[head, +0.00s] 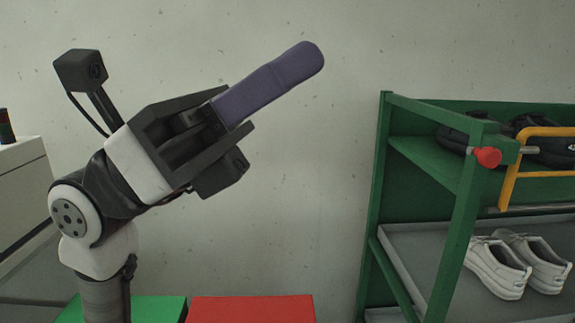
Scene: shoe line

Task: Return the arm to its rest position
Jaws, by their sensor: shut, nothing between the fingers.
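My gripper (308,62) is raised in the left half of the head view, in front of the bare wall. Its purple fingers lie together and point up and to the right. It is shut, with nothing seen between the fingers. The arm is bent at a white and black joint below it, and its lower part runs out of the bottom of the view. The gripper is apart from everything around it.
A green rack (450,220) stands at the right, with white shoes (497,272) on a grey shelf, dark shoes above, a red knob (487,157) and a yellow bar (509,170). Green (160,308) and red (250,308) surfaces lie below. A pale cabinet (22,190) is at left.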

